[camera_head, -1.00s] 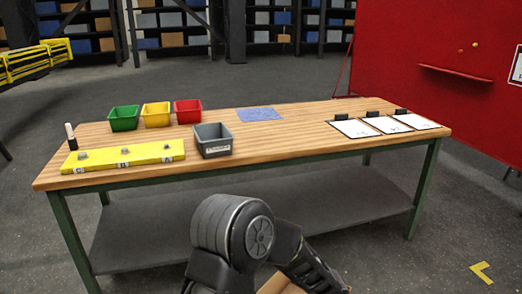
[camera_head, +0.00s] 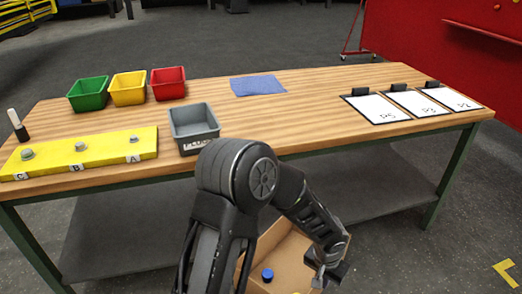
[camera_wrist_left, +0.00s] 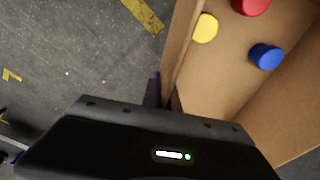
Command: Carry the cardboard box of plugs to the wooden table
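The cardboard box (camera_head: 290,255) is low in front of the wooden table (camera_head: 300,130), close to me and partly hidden by my arm. It is open at the top. A blue plug (camera_head: 267,275) shows inside it. The left wrist view shows the box wall (camera_wrist_left: 185,45), a yellow plug (camera_wrist_left: 205,28), a red plug (camera_wrist_left: 250,5) and a blue plug (camera_wrist_left: 266,57). My left gripper (camera_head: 328,265) is at the box's right wall, with dark fingers on either side of the wall's edge, apparently clamped on it. My right gripper is not in view.
On the table stand green (camera_head: 88,95), yellow (camera_head: 128,89), red (camera_head: 168,84) and grey (camera_head: 194,128) bins. A yellow board (camera_head: 80,152) lies at the left, a blue cloth (camera_head: 257,85) mid-back, white sheets (camera_head: 376,108) at the right. Bare wood lies between the grey bin and sheets.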

